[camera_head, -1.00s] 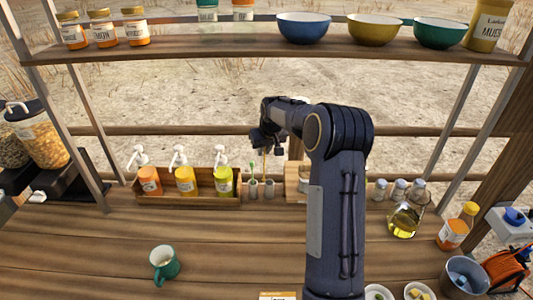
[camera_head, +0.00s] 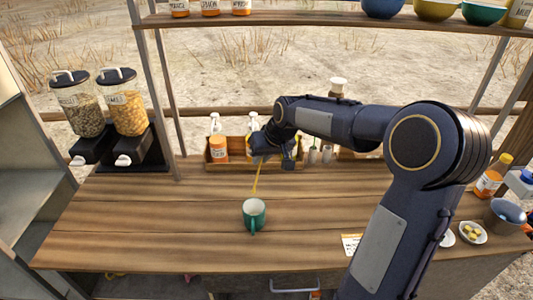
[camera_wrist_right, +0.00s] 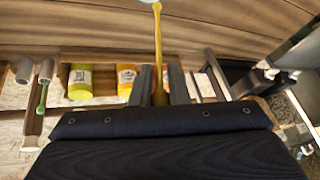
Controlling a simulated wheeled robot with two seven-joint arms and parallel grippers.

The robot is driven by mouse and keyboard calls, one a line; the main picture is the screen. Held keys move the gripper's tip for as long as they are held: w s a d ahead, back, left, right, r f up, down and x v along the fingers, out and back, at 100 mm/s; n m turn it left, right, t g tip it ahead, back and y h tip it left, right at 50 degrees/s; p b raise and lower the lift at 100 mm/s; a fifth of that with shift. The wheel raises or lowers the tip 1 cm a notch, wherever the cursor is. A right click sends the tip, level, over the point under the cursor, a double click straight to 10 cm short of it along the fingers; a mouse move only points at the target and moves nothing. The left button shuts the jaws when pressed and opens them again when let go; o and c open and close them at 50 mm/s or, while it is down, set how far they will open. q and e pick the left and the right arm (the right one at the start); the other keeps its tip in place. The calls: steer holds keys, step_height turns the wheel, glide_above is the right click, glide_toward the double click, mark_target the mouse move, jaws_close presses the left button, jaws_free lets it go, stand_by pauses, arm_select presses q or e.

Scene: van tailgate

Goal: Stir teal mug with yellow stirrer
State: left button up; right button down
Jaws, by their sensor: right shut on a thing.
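The teal mug (camera_head: 254,213) stands upright on the wooden counter in the head view, its handle toward me. My right gripper (camera_head: 262,156) is shut on the yellow stirrer (camera_head: 257,178), which hangs down from the jaws. The stirrer's lower end is above and behind the mug in the head view. In the right wrist view the stirrer (camera_wrist_right: 158,45) runs from between the fingers (camera_wrist_right: 160,88) to a sliver of the teal mug at the top edge. I cannot tell whether its tip is inside the mug. My left gripper is not in view.
A wooden rack (camera_head: 232,166) with pump bottles stands behind the gripper. Small holders (camera_head: 319,155) are beside it; a green stirrer (camera_wrist_right: 43,95) shows in the wrist view. Dispensers (camera_head: 125,107) stand at the left. The counter around the mug is clear.

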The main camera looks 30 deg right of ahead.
step_height(320, 180, down, 14)
steer(key=b, duration=1)
steer(key=shift+s+a+b, duration=0.15)
steer(key=shift+a+b, duration=0.1)
steer(key=shift+b, duration=0.1)
steer(key=shift+r, duration=0.15)
stand_by(0.4)
